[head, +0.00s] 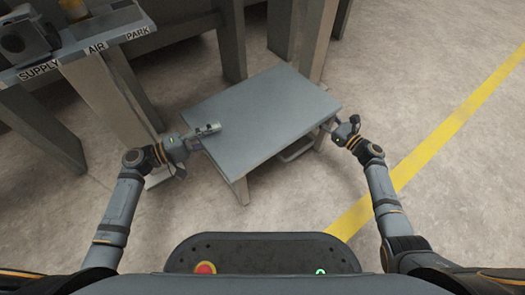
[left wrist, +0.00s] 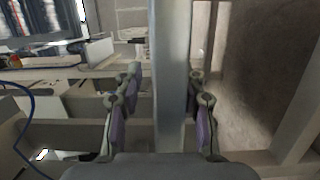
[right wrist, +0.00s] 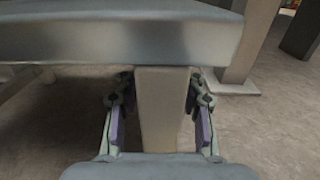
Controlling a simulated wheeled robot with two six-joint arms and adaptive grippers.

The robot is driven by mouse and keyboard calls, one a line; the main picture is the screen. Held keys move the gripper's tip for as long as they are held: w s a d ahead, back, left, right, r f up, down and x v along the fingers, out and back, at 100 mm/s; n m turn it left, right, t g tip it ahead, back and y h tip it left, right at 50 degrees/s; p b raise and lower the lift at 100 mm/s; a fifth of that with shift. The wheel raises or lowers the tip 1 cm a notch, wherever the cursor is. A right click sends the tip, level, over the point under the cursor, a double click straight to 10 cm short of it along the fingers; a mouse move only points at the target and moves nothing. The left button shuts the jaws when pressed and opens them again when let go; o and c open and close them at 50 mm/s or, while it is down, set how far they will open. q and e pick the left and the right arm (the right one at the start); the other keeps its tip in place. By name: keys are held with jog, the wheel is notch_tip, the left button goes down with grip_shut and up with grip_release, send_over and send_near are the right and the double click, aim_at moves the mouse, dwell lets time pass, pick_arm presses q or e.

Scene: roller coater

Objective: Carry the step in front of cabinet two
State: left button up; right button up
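The step (head: 262,112) is a low grey platform with a flat top and legs. It stands upright on the floor in front of me. My left gripper (head: 203,137) is at its left edge, with one finger over the top. In the left wrist view, the open fingers (left wrist: 163,95) straddle the grey edge bar (left wrist: 172,60), with a gap on the left side. My right gripper (head: 340,127) is at the right corner. In the right wrist view, its open fingers (right wrist: 160,108) stand either side of a leg (right wrist: 160,125), with gaps showing. Cabinet two cannot be identified.
A panel labelled SUPPLY, AIR and PARK (head: 80,45) stands at the upper left on grey supports. Grey machine legs (head: 231,45) stand close behind the step. A yellow floor line (head: 440,140) runs along the right, with open concrete around it.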

jog(key=shift+o, duration=0.7)
jog(key=shift+d, duration=0.1)
pick_arm(q)
jog(key=shift+s+a+f, duration=0.1)
jog(key=shift+s+a, duration=0.05)
jog(key=shift+a, duration=0.15)
jog(key=v, duration=1.1)
pick_arm(e)
jog(key=v, duration=1.2)
pick_arm(q)
jog(key=shift+a, duration=0.15)
jog(key=p+v, duration=0.3)
jog(key=v, duration=0.1)
jog(key=shift+s+p, duration=0.35)
jog(key=shift+s, duration=0.05)
pick_arm(e)
notch_tip(320, 180, up, 4)
jog(key=shift+f, duration=0.2)
